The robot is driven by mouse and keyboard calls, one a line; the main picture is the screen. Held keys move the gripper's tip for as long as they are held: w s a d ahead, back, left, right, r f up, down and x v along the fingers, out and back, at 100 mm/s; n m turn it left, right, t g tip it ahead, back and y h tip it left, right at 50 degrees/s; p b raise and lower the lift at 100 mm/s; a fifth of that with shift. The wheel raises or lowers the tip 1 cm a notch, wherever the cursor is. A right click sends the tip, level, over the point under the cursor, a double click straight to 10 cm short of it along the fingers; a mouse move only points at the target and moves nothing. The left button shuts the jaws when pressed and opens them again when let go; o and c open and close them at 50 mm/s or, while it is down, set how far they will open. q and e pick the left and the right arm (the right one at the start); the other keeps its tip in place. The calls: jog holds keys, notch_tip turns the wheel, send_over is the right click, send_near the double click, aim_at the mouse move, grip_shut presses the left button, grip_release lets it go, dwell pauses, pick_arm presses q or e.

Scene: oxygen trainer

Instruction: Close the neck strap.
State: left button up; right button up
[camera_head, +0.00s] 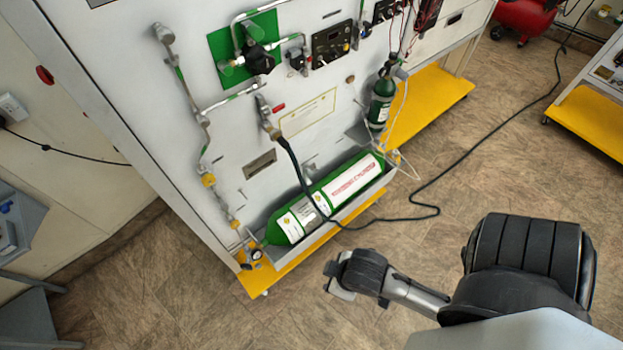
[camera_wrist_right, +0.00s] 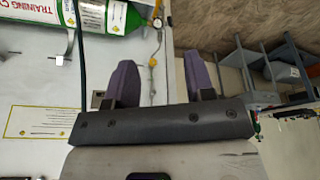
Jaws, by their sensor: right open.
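I cannot make out the neck strap clearly in either view. A large green cylinder (camera_head: 280,229) with white labels lies in a tray at the foot of the grey panel. A smaller green cylinder (camera_head: 381,108) stands upright against the panel. My right gripper (camera_head: 341,284) is over the floor in front of the large cylinder, apart from it. In the right wrist view my right gripper (camera_wrist_right: 160,78) has its two fingers spread with nothing held between them. The large cylinder (camera_wrist_right: 112,18) shows there at the top left. My left gripper is not in view.
The grey panel (camera_head: 185,35) carries pipes, valves and gauges. A black hose (camera_head: 294,160) hangs from it and a black cable runs over the floor. Yellow platforms (camera_head: 430,101) stick out low. A grey stand (camera_head: 22,225) is at the left.

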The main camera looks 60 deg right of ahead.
jog(key=s+f+b+x, duration=0.1)
jog(key=s+b+x, duration=0.1)
jog(key=b+x, duration=0.8)
jog(key=s+f+b+x, duration=0.1)
jog(key=s+b+x, duration=0.2)
jog(key=b+x, duration=0.7)
jog(key=w+f+n+g+b, duration=0.1)
jog(key=w+f+n+b, duration=0.15)
jog(key=w+f, duration=0.7)
jog(key=w+d+r+g, duration=0.1)
jog(key=w+d, duration=0.5)
jog(key=w, duration=0.1)
jog(key=m+g, duration=0.2)
jog(key=m, duration=0.6)
send_near(313, 164)
jog(key=f+b, duration=0.2)
jog(key=f, duration=0.2)
jog(key=f+b, duration=0.3)
jog(key=f, duration=0.2)
jog(key=shift+s+a+f, duration=0.15)
jog(key=shift+s, duration=0.05)
jog(key=shift+f+b, duration=0.3)
jog(key=shift+f, duration=0.25)
